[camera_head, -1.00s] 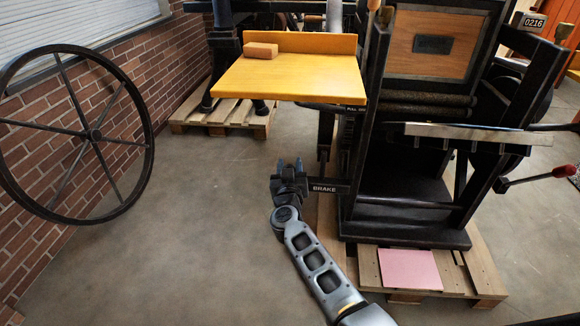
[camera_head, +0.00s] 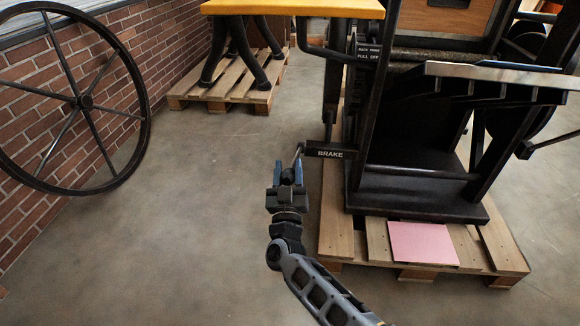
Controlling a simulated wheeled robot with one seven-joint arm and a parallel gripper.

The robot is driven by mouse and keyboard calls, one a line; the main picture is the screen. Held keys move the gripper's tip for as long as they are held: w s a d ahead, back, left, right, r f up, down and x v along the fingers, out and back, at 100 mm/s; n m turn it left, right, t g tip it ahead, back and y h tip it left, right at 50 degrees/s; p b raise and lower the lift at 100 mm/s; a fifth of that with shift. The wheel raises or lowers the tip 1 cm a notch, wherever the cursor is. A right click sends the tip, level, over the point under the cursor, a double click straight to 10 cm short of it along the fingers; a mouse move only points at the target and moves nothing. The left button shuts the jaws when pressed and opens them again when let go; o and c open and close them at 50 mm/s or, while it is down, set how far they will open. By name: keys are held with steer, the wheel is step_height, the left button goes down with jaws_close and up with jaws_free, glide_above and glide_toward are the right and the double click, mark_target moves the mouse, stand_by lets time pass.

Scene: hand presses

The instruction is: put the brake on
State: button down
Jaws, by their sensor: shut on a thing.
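The black BRAKE plate (camera_head: 330,152) with white letters sits low at the left side of the dark press frame. A thin metal rod (camera_head: 299,153), apparently the brake lever, runs from the plate's left end down to my gripper. My gripper (camera_head: 287,174) is just below and left of the plate, with its fingers pointing away from me. It is shut on a dark knob-like end of this brake lever. The fingers hide most of the part they hold.
The press stands on a wooden pallet (camera_head: 340,222) with a pink sheet (camera_head: 422,243) on it. A yellow table (camera_head: 290,8) is above at the back. A large spoked wheel (camera_head: 85,102) stands left by the brick wall. The floor left of my gripper is clear.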

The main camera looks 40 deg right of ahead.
step_height(320, 180, down, 7)
steer(key=s+a+t+h+b, duration=0.1)
steer(key=a+b, duration=0.1)
steer(key=b, duration=0.5)
steer(key=shift+s+a+n+t+b, duration=0.2)
steer(key=shift+s+n+t+b, duration=0.1)
steer(key=shift+s+t, duration=0.1)
steer(key=shift+f, duration=0.15)
steer(key=c, duration=0.9)
jaws_free()
steer(key=shift+a, duration=0.1)
steer(key=shift+o, duration=0.9)
steer(key=p+v, duration=0.1)
steer(key=v, duration=0.6)
steer(key=shift+s+f, duration=0.15)
steer(key=shift+f, duration=0.05)
steer(key=shift+a, duration=0.15)
